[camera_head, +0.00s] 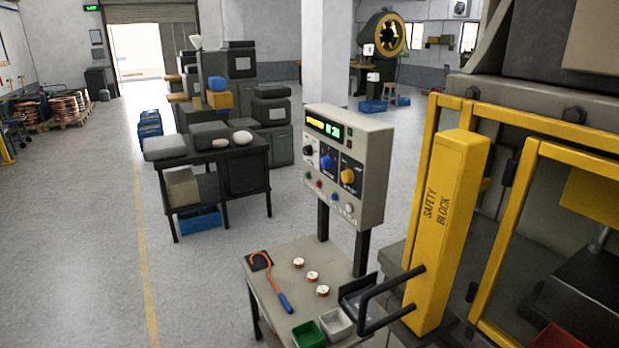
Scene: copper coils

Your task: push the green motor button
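The beige control panel (347,166) stands on two dark posts behind the small table, right of centre. It has a lit display (323,127) at the top, a blue knob (326,161) and a yellow knob (347,176). A row of small buttons runs along its lower part. The leftmost one looks like a green button (308,175), but it is very small. A red button (319,184) and a blue button (334,196) sit to its right. Neither of my grippers shows in the head view.
A small table (275,272) in front of the panel holds copper coils (312,275), a hooked tool (283,300), a green bin (308,335) and a white bin (336,323). The yellow safety block (447,230) and machine frame stand close at right.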

